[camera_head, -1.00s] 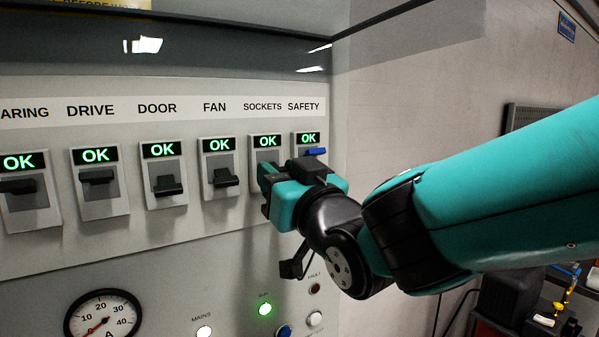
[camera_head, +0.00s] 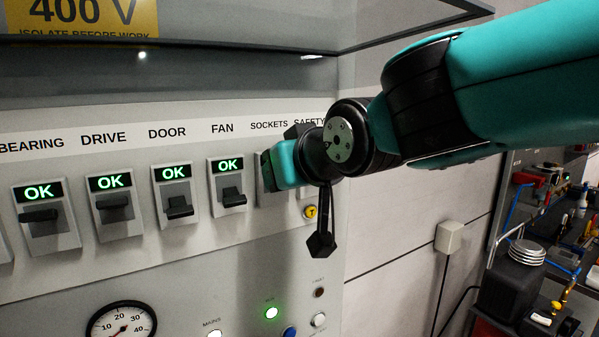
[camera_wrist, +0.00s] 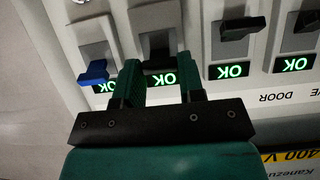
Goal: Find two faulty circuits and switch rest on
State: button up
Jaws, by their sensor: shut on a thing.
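The panel has a row of breakers, and the lit displays I can see read green OK. In the head view the BEARING (camera_head: 40,215) and DRIVE (camera_head: 113,201) levers sit high in their slots, while DOOR (camera_head: 180,208) and FAN (camera_head: 234,198) sit lower. My gripper (camera_head: 272,172) is at the SOCKETS breaker (camera_head: 267,202) and covers its display and lever. In the wrist view, which is upside down, my gripper (camera_wrist: 160,82) is shut on the black SOCKETS lever (camera_wrist: 158,54). The blue SAFETY lever (camera_wrist: 94,73) is beside the fingers. SAFETY is mostly hidden in the head view.
Below are an ammeter (camera_head: 121,322), a lit white MAINS lamp (camera_head: 215,334), a lit green lamp (camera_head: 271,313) and a dark FAULT lamp (camera_head: 319,292). A raised cover edge (camera_head: 410,35) juts out above the row. A cluttered bench (camera_head: 545,270) stands at the right.

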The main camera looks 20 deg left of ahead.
jog(key=shift+r, duration=0.1)
dwell(0.4)
jog(key=o, duration=0.9)
jog(key=shift+o, duration=0.2)
jog(key=shift+s, duration=0.1)
jog(key=b+v, duration=0.8)
jog(key=v, duration=0.9)
jog(key=shift+d+r, duration=0.1)
jog(key=shift+r, duration=0.05)
